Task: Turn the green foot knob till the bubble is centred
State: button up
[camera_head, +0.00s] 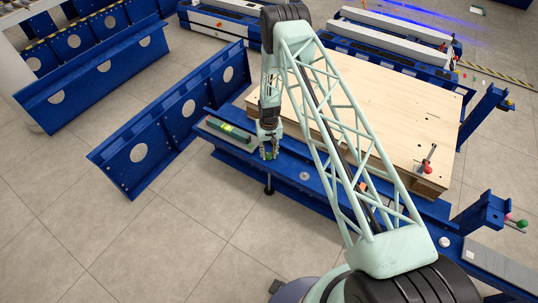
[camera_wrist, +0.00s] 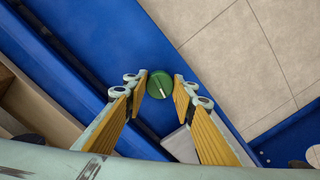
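The green foot knob (camera_wrist: 159,84) is a round disc with a white line on it, on the blue cart frame. In the wrist view it lies between the fingertips of my gripper (camera_wrist: 156,86). The fingers are apart, with a gap showing on each side of the knob. In the head view my gripper (camera_head: 268,152) points down over the cart's near left corner, and the knob is mostly hidden by the fingers. A level with a green-yellow vial (camera_head: 229,131) lies on the frame just left of my gripper. Its bubble is too small to make out.
A wooden deck (camera_head: 375,105) covers the cart right of my gripper. A blue side frame with round holes (camera_head: 170,130) stands close on the left. A red-handled clamp (camera_head: 427,160) stands at the deck's right edge. Tiled floor (camera_head: 190,240) in front is clear.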

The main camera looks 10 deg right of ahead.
aim_at(269, 154)
jog(key=shift+n, duration=0.3)
jog(key=shift+f+n+b, duration=0.1)
jog(key=shift+n+b, duration=0.85)
jog(key=shift+n, duration=0.35)
jog(key=shift+d+n+b, duration=0.1)
jog(key=shift+n+b, duration=0.65)
jog(key=shift+n, duration=1.15)
jog(key=o, duration=0.8)
jog(key=shift+o, duration=0.2)
jog(key=shift+r, duration=0.2)
notch_tip(269, 154, up, 12)
